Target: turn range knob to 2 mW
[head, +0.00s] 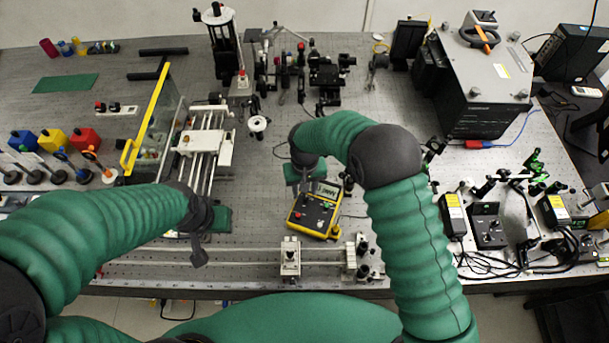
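A yellow power meter (316,212) with a dark face lies on the bench near the front middle. Its small display (327,191) is at the upper end and a red part shows at its left side. The range knob's pointer and markings are too small to read. My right gripper (301,183) points down at the meter's upper left edge and partly hides what is beneath; I cannot tell whether it touches the meter or how its fingers stand. My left gripper (205,240) is left of the meter, above the bench; its fingers cannot be made out clearly.
A rail (220,254) with a carriage (290,257) runs along the bench front, below the meter. A rod frame with a white block (205,141) stands left. Optic mounts (328,75) stand behind. Black boxes and cables (488,225) fill the right. Bare bench lies left of the meter.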

